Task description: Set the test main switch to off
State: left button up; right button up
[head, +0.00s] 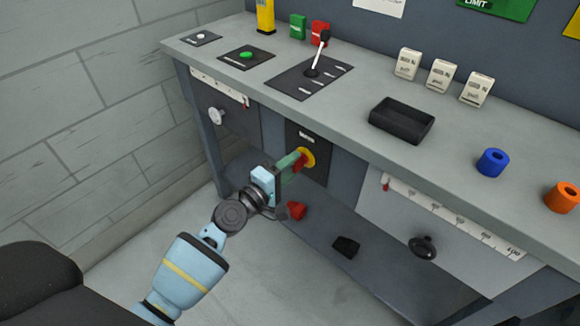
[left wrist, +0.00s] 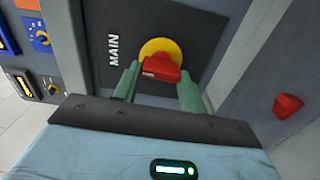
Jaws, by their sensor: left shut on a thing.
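The main switch is a red handle (head: 300,164) on a yellow disc (head: 310,157), set in a dark panel (head: 320,172) on the bench front. In the left wrist view the panel reads MAIN, and the red handle (left wrist: 161,68) lies crosswise below the middle of the yellow disc (left wrist: 160,47). My left gripper (head: 295,165) has its green fingers on both sides of the handle and is shut on it. The fingers partly hide the handle, and no on or off marks are readable. My right gripper is in neither view.
A red knob (head: 297,210) is just below my left gripper. A black knob (head: 423,247) and a scale (head: 455,215) are on the front to the right. The benchtop holds a lever plate (head: 300,85), a black tray (head: 401,120) and blue (head: 492,162) and orange (head: 563,197) rings.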

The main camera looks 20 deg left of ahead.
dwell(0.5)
pick_arm(q)
jog(key=o, duration=1)
jog(key=shift+v, duration=3.95)
